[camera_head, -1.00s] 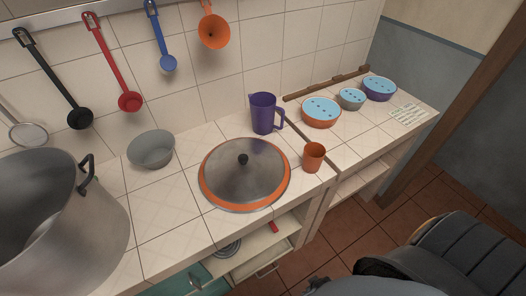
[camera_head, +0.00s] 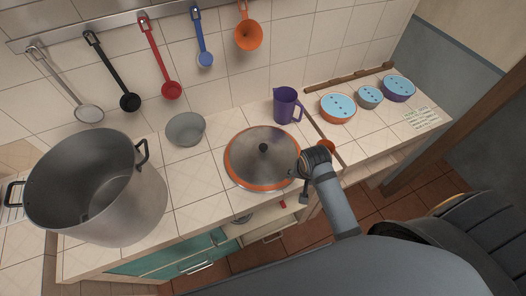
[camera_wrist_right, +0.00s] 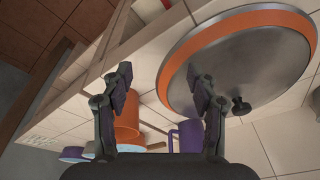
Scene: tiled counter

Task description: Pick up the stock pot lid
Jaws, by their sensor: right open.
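The stock pot lid (camera_head: 247,167) is a round metal lid with an orange rim and a dark knob (camera_head: 263,148). It lies flat on the tiled counter, knob up. My right gripper (camera_head: 303,168) is just right of the lid, above the counter's front part, and hides some of its right edge. In the wrist view the right gripper (camera_wrist_right: 162,85) is open, with nothing between its fingers. There the lid (camera_wrist_right: 265,65) lies beyond the right finger, which overlaps its rim, and the knob (camera_wrist_right: 240,106) is beside that fingertip. My left gripper is out of view.
The large stock pot (camera_head: 125,205) stands on the left. An orange cup (camera_wrist_right: 127,124) is close to the right gripper. Several lidded bowls (camera_head: 338,108) stand farther right. Utensils hang on the wall.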

